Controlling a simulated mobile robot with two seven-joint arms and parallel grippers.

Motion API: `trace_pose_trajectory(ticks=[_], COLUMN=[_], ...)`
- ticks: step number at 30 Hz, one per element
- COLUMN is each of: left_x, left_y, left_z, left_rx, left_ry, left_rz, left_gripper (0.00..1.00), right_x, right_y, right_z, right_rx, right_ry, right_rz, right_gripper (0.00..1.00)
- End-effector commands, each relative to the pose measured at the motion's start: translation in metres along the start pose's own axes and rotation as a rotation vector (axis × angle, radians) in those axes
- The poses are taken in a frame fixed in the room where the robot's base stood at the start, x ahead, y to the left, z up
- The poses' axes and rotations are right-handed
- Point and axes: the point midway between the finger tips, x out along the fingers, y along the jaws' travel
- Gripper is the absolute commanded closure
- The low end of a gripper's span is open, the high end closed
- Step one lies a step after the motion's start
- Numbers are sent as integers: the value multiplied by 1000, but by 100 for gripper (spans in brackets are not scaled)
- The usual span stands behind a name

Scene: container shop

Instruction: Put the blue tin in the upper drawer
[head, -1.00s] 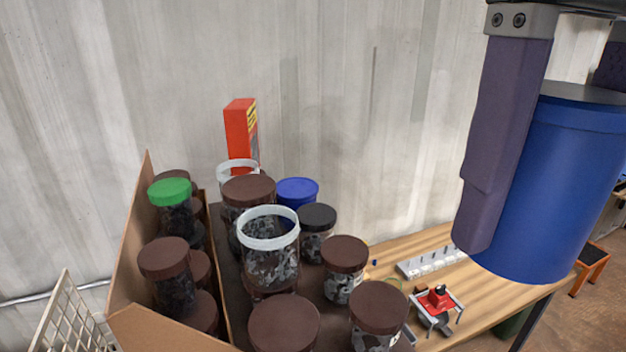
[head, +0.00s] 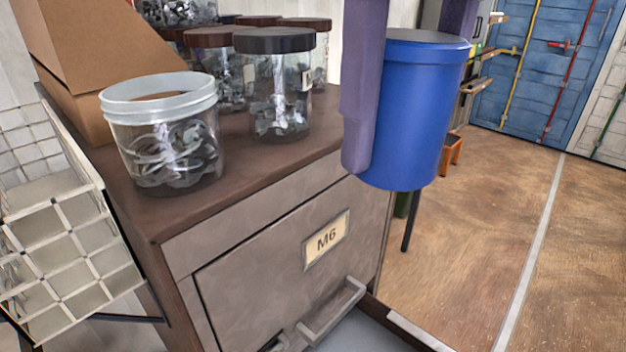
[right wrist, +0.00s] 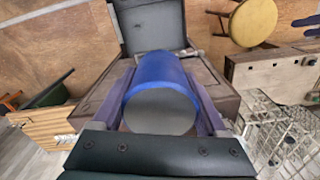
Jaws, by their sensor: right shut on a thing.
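The blue tin (head: 410,115) is upright, with a grey lid. My right gripper (head: 402,125) is shut on its sides, with purple fingers, and holds it in the air beside the cabinet (head: 245,215). The tin also fills the middle of the right wrist view (right wrist: 160,95). The cabinet has a closed grey front labelled M6 (head: 325,240). Below it, a drawer (head: 355,335) stands out open, its grey inside partly cut off by the frame. I cannot tell its level from this view. My left gripper is not in view.
Clear jars stand on the cabinet top, including a white-rimmed open one (head: 165,140) and a black-lidded one (head: 275,85). A white wire basket (head: 65,240) is at the left. The floor (head: 480,225) at right is free.

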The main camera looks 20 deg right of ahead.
Motion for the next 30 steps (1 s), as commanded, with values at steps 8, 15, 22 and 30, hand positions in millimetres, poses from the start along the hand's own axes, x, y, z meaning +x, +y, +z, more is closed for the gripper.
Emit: trace_pose_trajectory(ticks=[8, 15, 22, 30], left_x=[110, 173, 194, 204], left_y=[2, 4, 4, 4], left_z=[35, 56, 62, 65], left_rx=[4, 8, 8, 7], left_ry=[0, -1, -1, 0], left_rz=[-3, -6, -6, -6], left_gripper=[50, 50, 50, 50], right_x=[142, 250, 299, 350], right_y=[-2, 4, 15, 18], right_z=[-8, -3, 8, 12], right_rx=[-152, -325, -407, -420], right_ry=[4, 0, -18, -28], right_rz=[-10, -16, -8, -5], right_gripper=[100, 100, 100, 100])
